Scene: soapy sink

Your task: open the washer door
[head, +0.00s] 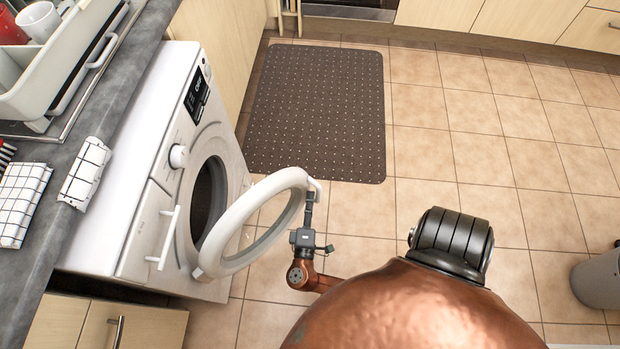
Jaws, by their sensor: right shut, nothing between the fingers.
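The washer (140,190) is a white front-loader under the grey counter at the left. Its round white door (236,247) stands swung well out from the front, and the dark drum opening (204,200) shows behind it. My right gripper (310,190) is at the door's outer rim, at its upper right, beside the small handle part there. Its fingers are shut with nothing between them. Whether they touch the rim I cannot tell. My left gripper is not in view.
A dark dotted mat (318,110) lies on the tiled floor beyond the door. A grey bin (598,277) stands at the right edge. A dish rack (62,60) and checked cloths (22,200) are on the counter. The tiled floor in the middle is clear.

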